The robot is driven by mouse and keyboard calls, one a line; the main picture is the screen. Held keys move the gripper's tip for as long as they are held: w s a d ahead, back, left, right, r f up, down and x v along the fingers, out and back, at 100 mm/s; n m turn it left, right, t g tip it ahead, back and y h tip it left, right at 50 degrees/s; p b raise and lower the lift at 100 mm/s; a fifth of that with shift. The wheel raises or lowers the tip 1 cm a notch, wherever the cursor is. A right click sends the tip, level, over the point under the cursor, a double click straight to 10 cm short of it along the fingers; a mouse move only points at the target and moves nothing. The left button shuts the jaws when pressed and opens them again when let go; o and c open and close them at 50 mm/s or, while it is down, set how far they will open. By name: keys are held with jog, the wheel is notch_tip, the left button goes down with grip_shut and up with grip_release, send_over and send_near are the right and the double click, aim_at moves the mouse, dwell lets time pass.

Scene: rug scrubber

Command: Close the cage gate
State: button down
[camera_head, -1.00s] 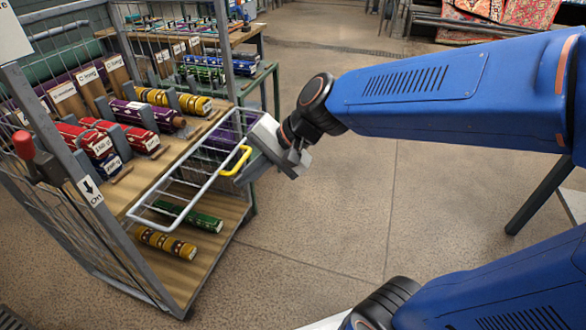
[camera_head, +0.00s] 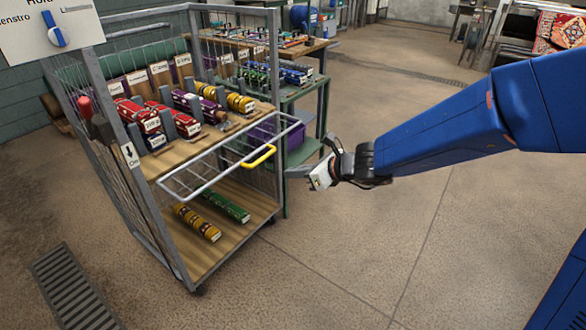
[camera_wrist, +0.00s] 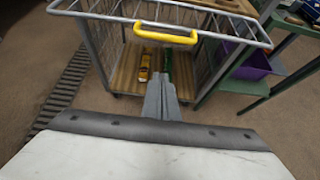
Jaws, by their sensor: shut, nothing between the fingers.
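The cage gate (camera_head: 222,163) is a pale wire-barred metal frame with a yellow handle (camera_head: 259,157). It juts out from the front of the grey cage trolley (camera_head: 167,226) at mid height, tilted. In the wrist view the gate (camera_wrist: 105,15) and its yellow handle (camera_wrist: 165,33) lie ahead at the top, beyond the fingers. My gripper (camera_head: 318,180) is to the right of the handle in the head view, apart from it. In the wrist view my gripper (camera_wrist: 161,100) has its fingers together with nothing between them.
The trolley's upper shelf holds several rolled rugs; a yellow roll (camera_head: 198,222) and a green roll (camera_head: 227,206) lie on its lower shelf. A red-knobbed lever (camera_head: 84,106) is on the trolley's left side. A green table (camera_head: 305,155) stands behind right.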

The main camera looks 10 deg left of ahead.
jog(key=x, duration=1)
jog(key=shift+w+a+r, duration=0.1)
jog(key=shift+a+r, duration=0.05)
jog(key=shift+r, duration=0.9)
jog(key=shift+w+a+r, duration=0.1)
jog(key=shift+a+r, duration=0.05)
jog(key=shift+r, duration=0.85)
